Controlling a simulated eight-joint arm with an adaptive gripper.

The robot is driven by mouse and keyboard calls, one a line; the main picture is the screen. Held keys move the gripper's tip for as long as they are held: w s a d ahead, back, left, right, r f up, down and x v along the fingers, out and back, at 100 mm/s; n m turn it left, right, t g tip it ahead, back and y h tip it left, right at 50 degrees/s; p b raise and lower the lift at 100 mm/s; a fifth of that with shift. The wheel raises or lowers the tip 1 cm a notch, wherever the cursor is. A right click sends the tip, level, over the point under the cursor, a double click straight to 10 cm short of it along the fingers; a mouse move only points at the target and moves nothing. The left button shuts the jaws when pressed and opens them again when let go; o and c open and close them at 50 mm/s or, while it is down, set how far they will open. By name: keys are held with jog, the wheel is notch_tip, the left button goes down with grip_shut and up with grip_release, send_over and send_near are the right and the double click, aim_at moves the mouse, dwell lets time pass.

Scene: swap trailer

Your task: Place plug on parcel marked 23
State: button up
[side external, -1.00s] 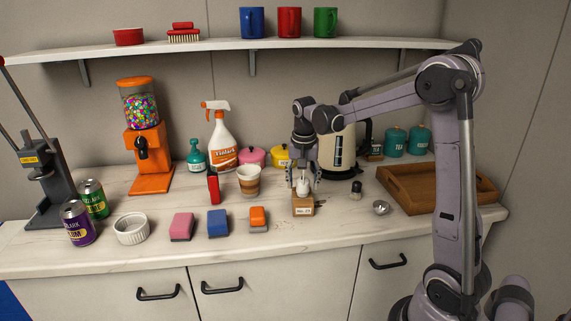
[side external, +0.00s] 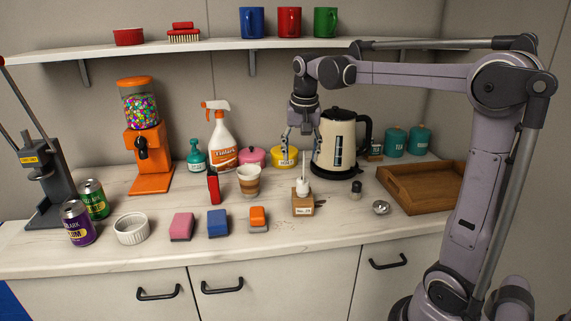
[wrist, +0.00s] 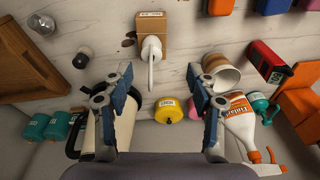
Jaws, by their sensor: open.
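The parcel (side external: 302,208) is a small brown box with a white label, apparently reading No. 23, on the counter. The white plug (side external: 303,188) rests upright on top of it, its thin prong or cord pointing up. In the wrist view the plug (wrist: 151,47) sits against the parcel (wrist: 151,22), and its contact with the box top is partly hidden. My gripper (side external: 303,148) is above and behind the plug, clear of it. In the wrist view my gripper (wrist: 163,88) has its fingers wide apart with nothing between them.
A cream kettle (side external: 334,143) stands behind the parcel, with a yellow pot (side external: 284,158) to its left. A striped cup (side external: 248,181), an orange sponge (side external: 258,219), a dark shaker (side external: 356,190) and a wooden tray (side external: 398,198) are around.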

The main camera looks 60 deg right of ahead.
jog(key=s+a+f+n+t, duration=0.3)
jog(key=s+a+f+n, duration=0.1)
jog(key=a, duration=0.4)
jog(key=s+a+f+n+t+y, duration=0.1)
jog(key=s+a+f+n+t, duration=0.1)
jog(key=s+a+f+n, duration=0.2)
jog(key=s+a+n, duration=0.3)
jog(key=a, duration=0.2)
jog(key=shift+a+t, duration=0.2)
jog(key=shift+t, duration=0.2)
